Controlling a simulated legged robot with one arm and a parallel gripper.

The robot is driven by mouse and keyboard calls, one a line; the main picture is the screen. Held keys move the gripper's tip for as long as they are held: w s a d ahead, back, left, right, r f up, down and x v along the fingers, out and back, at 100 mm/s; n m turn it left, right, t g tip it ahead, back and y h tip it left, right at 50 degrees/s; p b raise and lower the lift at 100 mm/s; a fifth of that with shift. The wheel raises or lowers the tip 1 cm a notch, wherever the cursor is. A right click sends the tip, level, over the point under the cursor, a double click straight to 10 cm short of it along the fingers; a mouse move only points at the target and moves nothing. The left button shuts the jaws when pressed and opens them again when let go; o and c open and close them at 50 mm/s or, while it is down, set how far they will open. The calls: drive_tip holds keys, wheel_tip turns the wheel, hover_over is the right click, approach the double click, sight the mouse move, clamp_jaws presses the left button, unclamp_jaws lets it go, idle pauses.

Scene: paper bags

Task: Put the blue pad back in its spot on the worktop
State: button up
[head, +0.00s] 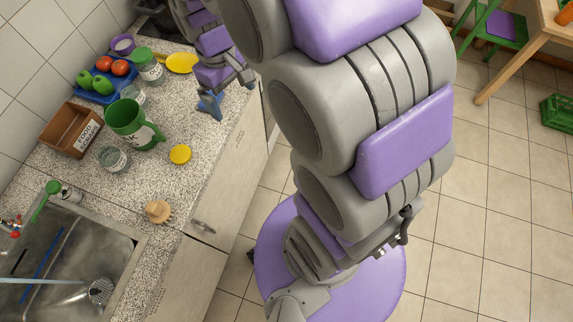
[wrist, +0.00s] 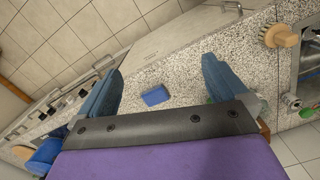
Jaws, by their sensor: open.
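The blue pad (wrist: 156,95) is a small flat blue piece. In the wrist view it lies on the speckled worktop (wrist: 185,70), between and beyond my fingers and apart from both. My gripper (wrist: 163,82) has its two blue fingers spread wide, with nothing held between them. In the head view my gripper (head: 211,106) is over the worktop (head: 165,205) near its front edge. I cannot make out the pad separately from the blue fingers there.
On the worktop stand a brown box (head: 60,143), a green mug (head: 128,118), glass jars, a yellow lid (head: 180,155), a blue tray (head: 85,97) with produce and a wooden brush (head: 158,211). The sink (head: 60,265) is at lower left. Worktop around my gripper looks clear.

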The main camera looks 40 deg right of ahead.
drive_tip(key=s+m, duration=0.3)
drive_tip(key=s, duration=1.9)
drive_tip(key=shift+a+r+m+g, duration=0.3)
drive_tip(key=shift+a+r+g, duration=0.05)
drive_tip(key=shift+r+g, duration=0.1)
drive_tip(key=shift+w, duration=0.1)
